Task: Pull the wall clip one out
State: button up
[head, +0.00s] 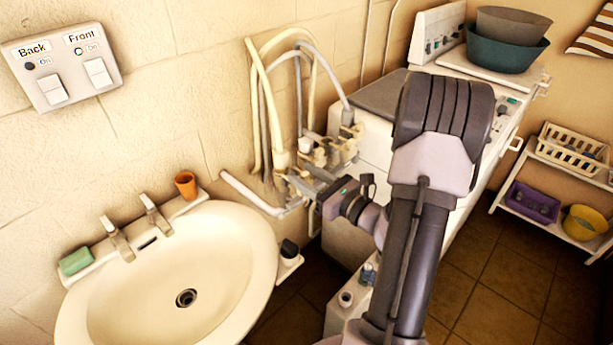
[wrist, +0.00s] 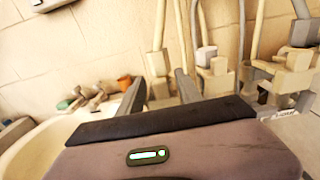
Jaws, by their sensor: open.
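My gripper (head: 304,181) is open and reaches toward the hoses and fittings on the wall, right of the washbasin. In the wrist view its two dark fingers (wrist: 160,92) stand on either side of a cream block-like fitting (wrist: 157,66) at the lower end of a cream hose (wrist: 159,22). This fitting may be a wall clip, but I cannot tell whether it is clip one. I cannot tell whether the fingers touch it. A similar fitting with a white cap (wrist: 206,56) is to the right. My gripper body hides the area below.
The white washbasin (head: 252,240) is at left, with an orange cup (head: 186,184) and green soap (head: 76,261) on its ledge. The washing machine (head: 366,136) stands behind my arm. A switch panel (head: 62,68) is upper left.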

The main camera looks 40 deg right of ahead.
jog(key=shift+s, duration=0.1)
jog(key=s+d+p, duration=0.1)
jog(key=s+p, duration=0.1)
jog(key=s, duration=1.5)
jog(key=shift+d, duration=0.15)
jog(key=w+a+r+n+g+y+b, duration=0.1)
jog(key=w+a+r+n+g+y, duration=0.15)
jog(key=a+n+g+y, duration=0.55)
jog(key=w+a+r+n+g+y, duration=0.1)
jog(key=w+a+n+g, duration=0.15)
jog(key=a+n, duration=0.6)
jog(key=s+a+r+n+g+h, duration=0.1)
jog(key=s+a+r+n+h, duration=0.1)
jog(key=a+n, duration=0.5)
jog(key=s+a+r+n+h+b, duration=0.1)
jog(key=s+a+r+n+h, duration=0.2)
jog(key=a+n+h, duration=0.3)
jog(key=a+n, duration=0.1)
jog(key=a, duration=0.1)
jog(key=shift+a+r+g, duration=0.35)
jog(key=shift+r, duration=0.05)
